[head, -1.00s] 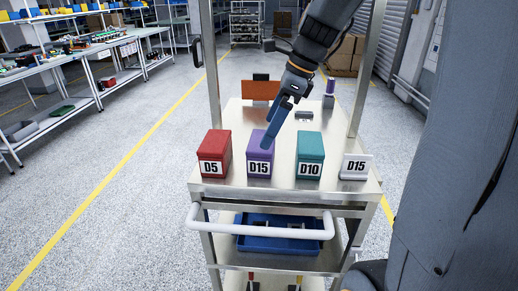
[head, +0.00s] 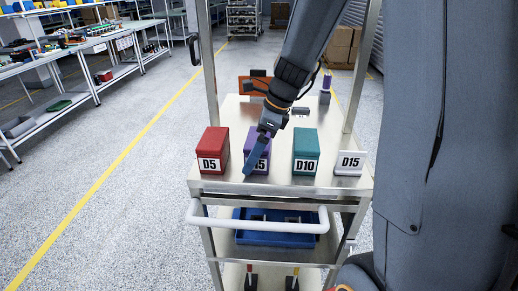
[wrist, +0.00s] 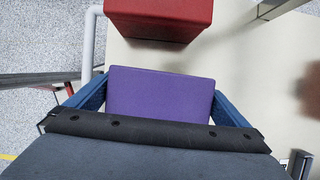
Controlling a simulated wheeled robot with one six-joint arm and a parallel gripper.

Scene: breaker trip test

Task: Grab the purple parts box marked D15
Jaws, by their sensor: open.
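The purple parts box marked D15 (head: 265,158) stands on the top shelf of the cart between the red and teal boxes. My gripper partly covers its label in the head view. My gripper (head: 252,163) reaches down over the box from above. In the wrist view the purple box (wrist: 160,93) lies between the two blue fingers of my gripper (wrist: 160,100), one at each side. The fingers are spread, and I cannot tell whether either touches the box.
The red D5 box (head: 213,150) stands to the left and the teal D10 box (head: 306,152) to the right. The cart's posts and white handle (head: 258,224) are nearby.

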